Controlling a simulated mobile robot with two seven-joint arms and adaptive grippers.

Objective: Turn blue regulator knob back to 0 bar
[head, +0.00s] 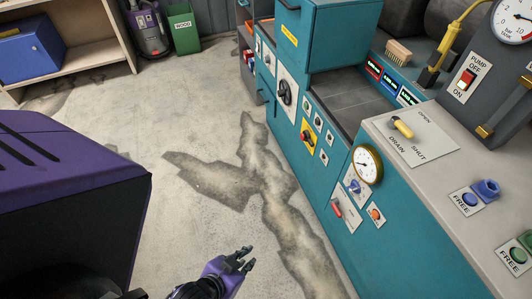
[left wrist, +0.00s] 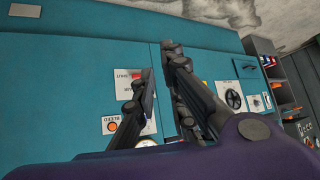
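The blue regulator knob (head: 354,186) sits on a white plate on the teal cabinet front, just below a round brass-rimmed gauge (head: 367,164). Its exact setting is too small to read. My left gripper (head: 244,258) is low over the floor, left of the cabinet and well apart from the knob. In the left wrist view its two dark fingers (left wrist: 160,72) are apart with nothing between them. They cover part of the panel there, and I cannot make out the blue knob in that view. My right gripper is not in view.
Near the knob are a red lever (head: 337,208) and an orange button (head: 376,214). The grey top carries a yellow drain lever (head: 402,128) and another blue knob (head: 486,188) marked FREE. Stained floor (head: 235,175) beside the cabinet is clear.

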